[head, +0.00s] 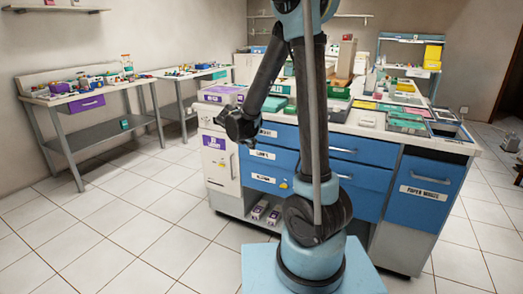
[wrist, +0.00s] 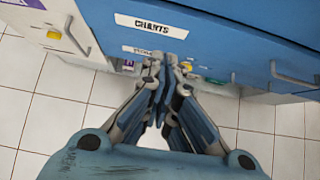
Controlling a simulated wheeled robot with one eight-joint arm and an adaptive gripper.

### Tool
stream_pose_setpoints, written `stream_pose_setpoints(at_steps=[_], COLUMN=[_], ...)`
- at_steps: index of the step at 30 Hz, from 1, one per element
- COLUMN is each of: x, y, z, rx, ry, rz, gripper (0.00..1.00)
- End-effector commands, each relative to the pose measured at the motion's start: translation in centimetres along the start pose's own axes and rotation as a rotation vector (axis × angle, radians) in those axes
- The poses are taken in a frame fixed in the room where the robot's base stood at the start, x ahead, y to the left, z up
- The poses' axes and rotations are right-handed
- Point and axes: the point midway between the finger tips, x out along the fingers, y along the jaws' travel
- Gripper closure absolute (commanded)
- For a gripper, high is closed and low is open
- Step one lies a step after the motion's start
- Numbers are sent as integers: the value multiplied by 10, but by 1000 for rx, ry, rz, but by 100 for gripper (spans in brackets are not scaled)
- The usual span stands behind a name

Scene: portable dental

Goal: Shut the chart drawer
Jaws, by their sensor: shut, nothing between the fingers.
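The chart drawer (wrist: 215,38) is a blue front labelled CHARTS, across the top of the wrist view. Its lower edge partly covers the label of the drawer below (wrist: 140,49), so it appears to stand out from it; how far, I cannot tell. My gripper (wrist: 160,65) is shut and empty, its fingertips close below that edge in the picture. Contact is not clear. In the head view my gripper hangs in front of the cabinet's left part, and my arm hides parts of the blue drawer fronts (head: 360,150); their labels are hard to read there.
A white cabinet door (head: 220,164) with a handle adjoins the drawers on the left. A blue paper-waste front (head: 430,190) is at the right. The cluttered worktop (head: 370,122) lies above. Side tables (head: 95,95) stand at the left, with open tiled floor between.

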Motion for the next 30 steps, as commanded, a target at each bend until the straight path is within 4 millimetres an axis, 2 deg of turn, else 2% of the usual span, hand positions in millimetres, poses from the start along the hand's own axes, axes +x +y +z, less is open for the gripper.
stream_pose_setpoints(at_steps=[8, 28, 30], x=[18, 100, 108], y=[1, 0, 0], z=[-1, 0, 7], rx=[3, 2, 4], ry=[-6, -5, -5], rz=[1, 0, -1], gripper=[100, 100, 100])
